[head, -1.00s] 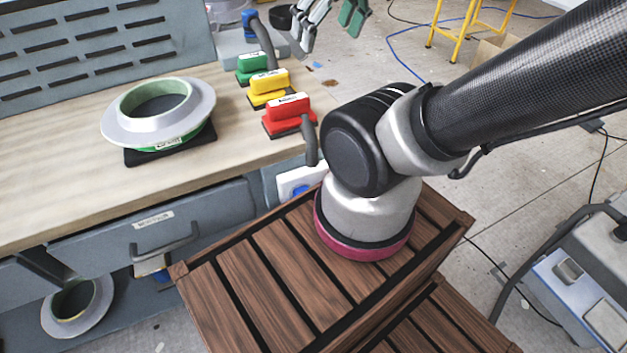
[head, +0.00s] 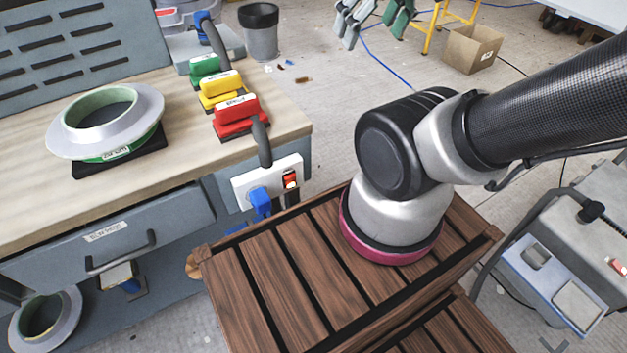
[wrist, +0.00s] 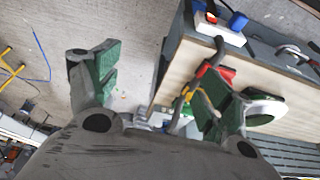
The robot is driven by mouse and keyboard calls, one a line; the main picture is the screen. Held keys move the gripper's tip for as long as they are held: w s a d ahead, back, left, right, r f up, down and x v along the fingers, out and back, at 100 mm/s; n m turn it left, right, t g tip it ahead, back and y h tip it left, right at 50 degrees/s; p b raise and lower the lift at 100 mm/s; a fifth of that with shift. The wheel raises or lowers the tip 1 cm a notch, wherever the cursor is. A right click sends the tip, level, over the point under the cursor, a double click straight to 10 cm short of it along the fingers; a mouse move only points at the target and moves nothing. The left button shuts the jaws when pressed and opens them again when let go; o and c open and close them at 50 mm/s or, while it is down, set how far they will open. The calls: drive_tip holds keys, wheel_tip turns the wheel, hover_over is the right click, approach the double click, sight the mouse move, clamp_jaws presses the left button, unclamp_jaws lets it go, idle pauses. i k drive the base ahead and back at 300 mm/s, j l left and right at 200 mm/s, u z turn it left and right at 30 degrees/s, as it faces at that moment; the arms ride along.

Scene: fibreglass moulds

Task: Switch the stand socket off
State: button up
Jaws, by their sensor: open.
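The switch's position is too small to tell. In the wrist view the socket block (wrist: 222,32) shows at the top, with the red switch (wrist: 212,18) between blue plugs. My gripper (head: 374,24) is open and empty at the top of the head view, beyond the bench end and apart from the socket. Its green-padded fingers spread wide in the wrist view (wrist: 157,82).
Red (head: 236,113), yellow (head: 220,88) and green (head: 204,70) sanding blocks line the bench edge (head: 292,130). A ring mould (head: 62,137) sits left of them. A grey machine (head: 583,240) stands at right. A bin (head: 261,38), box (head: 472,48) and yellow stool (head: 432,35) stand behind.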

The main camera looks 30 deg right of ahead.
sight(290, 179)
drive_tip(key=k+j, duration=1)
drive_tip(key=j, duration=0.2)
drive_tip(key=i+j+z, duration=0.05)
